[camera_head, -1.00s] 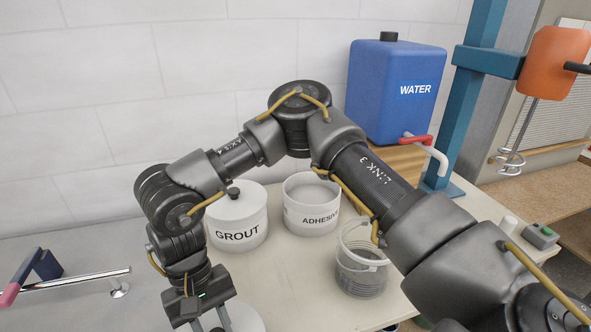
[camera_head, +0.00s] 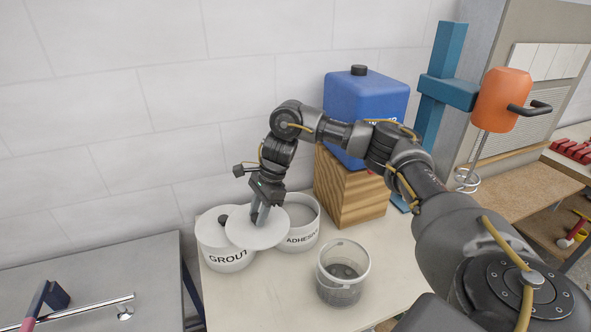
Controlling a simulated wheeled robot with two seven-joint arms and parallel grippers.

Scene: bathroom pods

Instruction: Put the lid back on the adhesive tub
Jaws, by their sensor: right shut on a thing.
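The adhesive tub (camera_head: 303,238) is a white round tub on the pale table, with its label facing me and its top uncovered on the right. My right gripper (camera_head: 261,219) is shut on the white round lid (camera_head: 256,236). The lid is above the gap between the grout tub (camera_head: 226,261) and the adhesive tub, overlapping both in the picture. It hides part of each tub's top. Whether it touches either rim I cannot tell. My left gripper is not in view.
A clear bucket (camera_head: 342,276) stands in front of the adhesive tub. A blue water container (camera_head: 362,106) sits on a wooden block (camera_head: 347,192) behind to the right. An orange mixer (camera_head: 502,100) hangs from a blue stand (camera_head: 437,95). The table's front left is clear.

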